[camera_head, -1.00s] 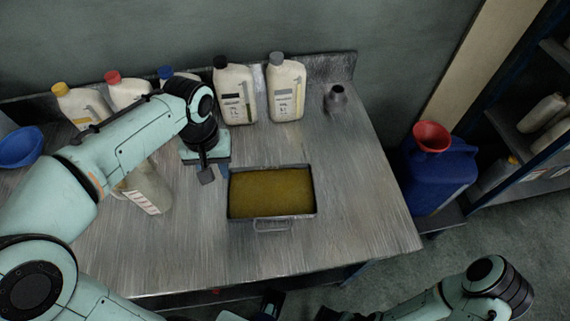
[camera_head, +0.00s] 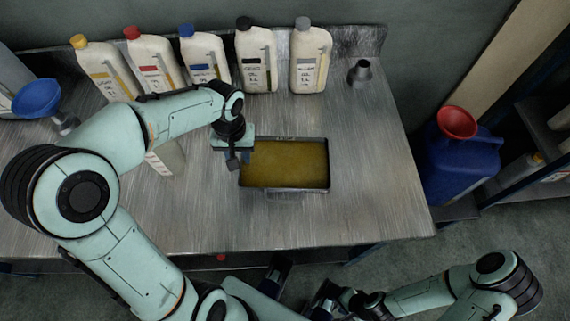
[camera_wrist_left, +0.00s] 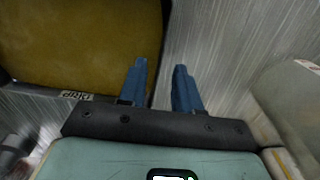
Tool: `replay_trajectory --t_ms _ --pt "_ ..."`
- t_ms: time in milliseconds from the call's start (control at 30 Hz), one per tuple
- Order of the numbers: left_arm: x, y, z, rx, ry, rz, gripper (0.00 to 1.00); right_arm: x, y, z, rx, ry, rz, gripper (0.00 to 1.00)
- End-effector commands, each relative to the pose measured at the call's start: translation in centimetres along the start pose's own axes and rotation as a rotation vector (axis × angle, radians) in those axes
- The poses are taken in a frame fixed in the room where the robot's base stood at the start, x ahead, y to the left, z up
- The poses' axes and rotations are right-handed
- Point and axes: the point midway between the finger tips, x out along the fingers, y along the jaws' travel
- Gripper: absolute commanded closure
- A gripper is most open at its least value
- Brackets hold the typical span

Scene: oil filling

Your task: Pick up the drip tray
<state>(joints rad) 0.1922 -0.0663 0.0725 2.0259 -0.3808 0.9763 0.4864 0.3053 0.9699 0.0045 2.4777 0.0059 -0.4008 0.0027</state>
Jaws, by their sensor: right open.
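The drip tray (camera_head: 328,172) is a dark metal rectangular pan with yellow-brown oil in it and a wire handle on its front side. It lies on the metal workbench. My left gripper (camera_head: 237,161) is at the tray's left edge, pointing down. In the left wrist view, the tray (camera_wrist_left: 77,96) shows at upper left with a label on its rim. My right gripper (camera_head: 328,302) is low in the head view, in front of the bench, partly hidden, open.
Several oil bottles (camera_head: 257,60) with coloured caps stand along the back of the bench (camera_head: 370,205). Another bottle (camera_head: 168,160) is beside my left arm. A blue funnel (camera_head: 36,97) stands at left, a grey spout (camera_head: 360,72) at back right. A blue canister (camera_head: 460,170) with red funnel stands right.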

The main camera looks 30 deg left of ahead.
Motion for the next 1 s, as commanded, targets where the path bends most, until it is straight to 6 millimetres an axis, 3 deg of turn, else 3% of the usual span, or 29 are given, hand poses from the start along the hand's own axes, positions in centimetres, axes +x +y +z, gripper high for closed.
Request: replay_trajectory --t_ms 100,367,467,500,1000 --pt "1.36 0.01 0.08 0.001 -0.002 0.0 0.67 0.22 0.03 -0.14 -0.001 0.004 -0.001 0.56" --pt "1.53 0.03 0.04 0.0 0.0 0.001 0.67 0.18 0.0 -0.16 -0.001 0.005 -0.001 0.56" --pt "1.51 0.03 0.05 0.0 0.0 0.001 0.96 0.18 0.0 -0.15 -0.001 0.005 -0.001 0.56" --pt "1.51 0.03 0.05 0.001 0.0 0.001 1.0 0.19 0.0 -0.15 -0.001 0.005 -0.001 0.56" --pt "1.19 0.07 0.0 0.001 0.002 0.002 1.0 0.15 0.0 -0.12 -0.001 0.004 -0.001 0.56"
